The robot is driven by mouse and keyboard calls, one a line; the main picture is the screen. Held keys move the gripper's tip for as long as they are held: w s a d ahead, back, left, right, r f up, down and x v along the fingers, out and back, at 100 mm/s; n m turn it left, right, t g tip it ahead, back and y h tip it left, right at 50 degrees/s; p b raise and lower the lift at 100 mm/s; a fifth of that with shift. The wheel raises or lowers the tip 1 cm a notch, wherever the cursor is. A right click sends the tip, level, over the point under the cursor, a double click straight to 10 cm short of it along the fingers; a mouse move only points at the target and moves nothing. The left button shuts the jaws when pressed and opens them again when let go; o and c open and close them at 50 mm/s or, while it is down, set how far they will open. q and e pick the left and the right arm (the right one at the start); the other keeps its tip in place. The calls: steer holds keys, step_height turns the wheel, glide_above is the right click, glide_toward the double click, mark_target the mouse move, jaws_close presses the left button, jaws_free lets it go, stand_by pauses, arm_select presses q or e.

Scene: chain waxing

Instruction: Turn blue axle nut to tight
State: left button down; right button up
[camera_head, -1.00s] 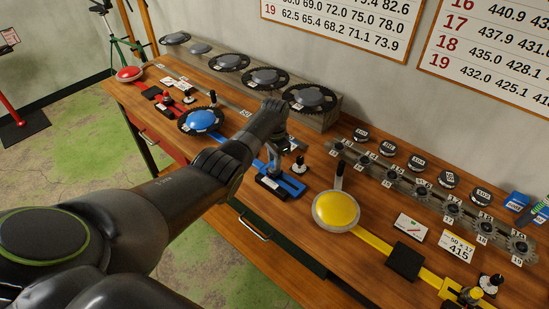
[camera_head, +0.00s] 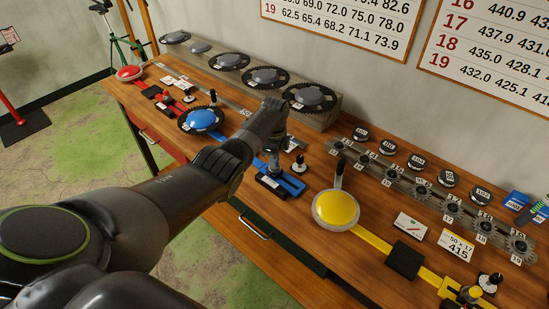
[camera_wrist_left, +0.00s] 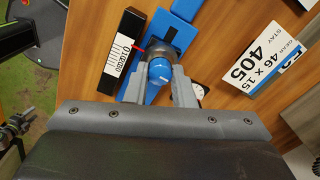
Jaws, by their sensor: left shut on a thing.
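The blue axle nut (camera_wrist_left: 160,71) shows in the left wrist view as a round blue cap on a dark round base, on the blue rail (camera_wrist_left: 176,35). My left gripper (camera_wrist_left: 160,80) is shut on it, with one grey finger on each side. In the head view my left gripper (camera_head: 272,165) points down over the blue rail (camera_head: 291,184) and hides the nut. A black block with a white marked scale (camera_wrist_left: 113,60) lies beside the nut, with a thin red pointer between them. My right gripper is not in view.
The blue disc with its chainring (camera_head: 201,120) stands to the left of my gripper. A yellow disc (camera_head: 336,209) with an upright handle stands to the right. A white card reading 405 (camera_wrist_left: 265,58) lies near the nut. Gears and round black pieces line the bench's right.

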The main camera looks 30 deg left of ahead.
arm_select(q)
steer(key=shift+r+m, duration=0.1)
steer(key=shift+m, duration=0.5)
steer(key=c, duration=1.2)
jaws_free()
steer(key=shift+c, duration=0.2)
step_height(320, 180, up, 17)
steer(key=b, duration=0.1)
steer(key=shift+r, duration=0.2)
